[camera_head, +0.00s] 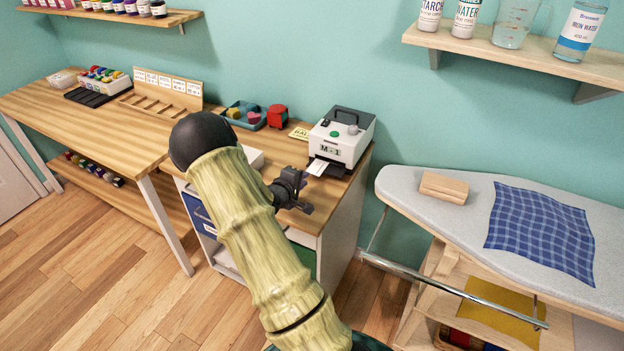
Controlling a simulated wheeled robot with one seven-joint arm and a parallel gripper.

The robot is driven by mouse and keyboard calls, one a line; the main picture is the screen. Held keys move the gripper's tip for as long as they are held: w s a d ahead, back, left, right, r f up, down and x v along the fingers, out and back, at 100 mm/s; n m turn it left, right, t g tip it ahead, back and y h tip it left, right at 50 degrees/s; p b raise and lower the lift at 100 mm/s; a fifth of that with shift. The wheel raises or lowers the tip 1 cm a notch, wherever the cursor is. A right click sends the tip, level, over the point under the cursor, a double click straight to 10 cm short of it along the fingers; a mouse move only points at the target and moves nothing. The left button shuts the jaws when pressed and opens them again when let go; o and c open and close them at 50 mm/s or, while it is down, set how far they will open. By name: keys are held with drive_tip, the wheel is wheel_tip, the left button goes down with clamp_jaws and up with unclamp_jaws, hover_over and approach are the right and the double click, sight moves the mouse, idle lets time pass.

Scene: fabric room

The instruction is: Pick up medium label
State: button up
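A white label printer (341,136) with a dark top handle, a green button and a front display reading "M-1" stands at the right end of the wooden cabinet top. A small white label (317,167) sticks out at its front left, beside a dark slot. My gripper (308,193) is over the cabinet's front edge, a little below and left of the label in the picture and apart from it. Its dark fingers look spread, with nothing visible between them. My arm hides part of the cabinet top and front.
Left of the printer are a yellow card (299,133), a red container (277,116) and a teal tray (243,116). An ironing board (450,208) with a wooden block (444,187) and blue checked cloth (541,230) stands right. A bottle shelf (520,53) hangs above it.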

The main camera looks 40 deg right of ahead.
sight(310, 184)
drive_tip(key=b+x, duration=0.1)
drive_tip(key=x, duration=0.3)
drive_tip(key=shift+d, duration=0.1)
drive_tip(key=shift+x, duration=0.9)
drive_tip(key=c, duration=0.3)
clamp_jaws()
drive_tip(key=shift+f, duration=0.1)
